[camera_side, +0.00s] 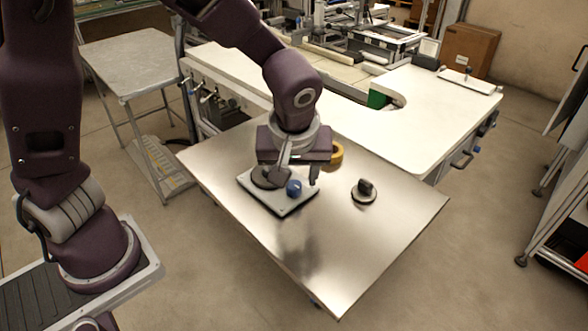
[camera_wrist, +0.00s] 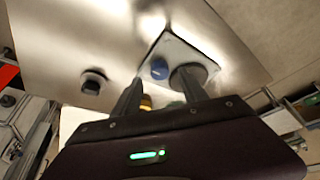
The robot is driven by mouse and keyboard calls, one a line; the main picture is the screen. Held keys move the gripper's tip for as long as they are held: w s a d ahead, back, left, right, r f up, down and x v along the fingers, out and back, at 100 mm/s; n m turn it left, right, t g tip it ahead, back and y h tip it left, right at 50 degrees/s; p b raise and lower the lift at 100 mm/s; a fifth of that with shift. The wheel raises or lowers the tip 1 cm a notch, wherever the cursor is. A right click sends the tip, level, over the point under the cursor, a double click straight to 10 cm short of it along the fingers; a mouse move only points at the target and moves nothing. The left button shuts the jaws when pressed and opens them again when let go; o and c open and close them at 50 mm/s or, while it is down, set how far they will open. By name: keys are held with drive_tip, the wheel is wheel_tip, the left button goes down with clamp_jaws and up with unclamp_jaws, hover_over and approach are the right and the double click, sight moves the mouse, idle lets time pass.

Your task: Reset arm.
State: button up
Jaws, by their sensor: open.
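My gripper (camera_side: 298,174) is open, fingers pointing down, above a pale square plate (camera_side: 296,207) on the metal table. The plate carries a blue knob (camera_side: 294,188) and a dark grey disc (camera_side: 264,180), partly hidden by my gripper. A yellow tape ring (camera_side: 337,155) shows just behind my gripper. A dark knob on a round base (camera_side: 364,190) stands apart on the right. In the wrist view my gripper (camera_wrist: 160,80) has its fingers apart. The blue knob (camera_wrist: 159,68) shows between them, and the yellow ring (camera_wrist: 146,102) is partly hidden beside a finger.
The metal table (camera_side: 330,255) is clear at the front and right. A white workbench (camera_side: 435,110) with frames and fixtures stands behind it. A small side table (camera_side: 140,60) stands at the back left, and a cardboard box (camera_side: 470,48) at the back right.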

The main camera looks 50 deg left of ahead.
drive_tip(key=v, duration=0.4)
drive_tip(key=s+a+r+m+t+h, duration=0.1)
drive_tip(key=s+a+r+m, duration=0.2)
drive_tip(key=s, duration=0.6)
drive_tip(key=s+a+r+m+t+h, duration=0.1)
drive_tip(key=s+a+r+m+h, duration=0.1)
drive_tip(key=s+r+m, duration=0.4)
drive_tip(key=s+a, duration=0.1)
drive_tip(key=s, duration=0.2)
drive_tip(key=shift+t, duration=0.3)
